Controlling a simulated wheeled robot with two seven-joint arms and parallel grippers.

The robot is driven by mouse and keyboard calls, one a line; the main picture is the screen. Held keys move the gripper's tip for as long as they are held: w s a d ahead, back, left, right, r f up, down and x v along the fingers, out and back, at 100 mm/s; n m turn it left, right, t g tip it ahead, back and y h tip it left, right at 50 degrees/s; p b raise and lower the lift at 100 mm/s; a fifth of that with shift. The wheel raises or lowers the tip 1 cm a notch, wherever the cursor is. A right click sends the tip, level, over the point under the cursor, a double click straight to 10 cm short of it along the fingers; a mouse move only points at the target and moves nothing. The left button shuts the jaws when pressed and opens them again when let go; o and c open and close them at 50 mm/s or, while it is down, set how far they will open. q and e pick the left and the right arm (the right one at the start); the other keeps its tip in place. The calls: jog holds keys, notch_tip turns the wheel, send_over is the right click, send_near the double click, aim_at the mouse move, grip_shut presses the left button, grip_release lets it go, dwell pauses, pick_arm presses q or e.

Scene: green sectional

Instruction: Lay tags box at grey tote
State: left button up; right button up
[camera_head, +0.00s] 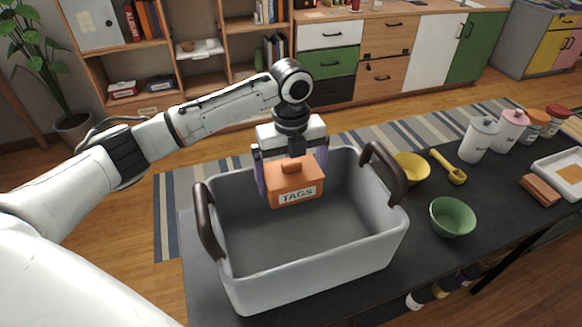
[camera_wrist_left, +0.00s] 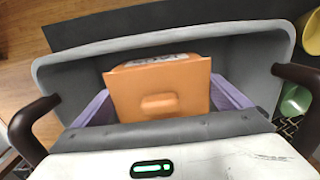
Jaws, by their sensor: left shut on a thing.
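The orange tags box (camera_head: 292,183) has a white label reading TAGS and a raised handle on its lid. My left gripper (camera_head: 291,172) is shut on it from above, with a purple finger on each side. The box is inside the opening of the grey tote (camera_head: 320,265), toward its back wall. I cannot tell whether the box touches the tote floor. In the left wrist view the box (camera_wrist_left: 160,92) sits between the purple fingers, with the tote rim (camera_wrist_left: 150,42) around it. My right gripper is not in view.
The tote has dark brown handles (camera_head: 208,222) and stands on a dark table (camera_head: 480,215). To its right are a yellow bowl (camera_head: 411,167), a green bowl (camera_head: 452,216), a yellow scoop (camera_head: 449,168) and several canisters (camera_head: 478,139). The front of the tote's inside is empty.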

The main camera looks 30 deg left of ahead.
pick_arm(q)
jog(key=shift+f, duration=0.95)
jog(key=shift+f+b, duration=1.3)
jog(key=shift+f, duration=3.4)
jog(key=o, duration=0.6)
jog(key=shift+o, duration=0.2)
jog(key=shift+r, duration=0.1)
notch_tip(320, 180, up, 3)
jog(key=p, duration=0.2)
jog(key=shift+f+p, duration=0.2)
jog(key=shift+p, duration=0.15)
jog(key=shift+r, duration=2.65)
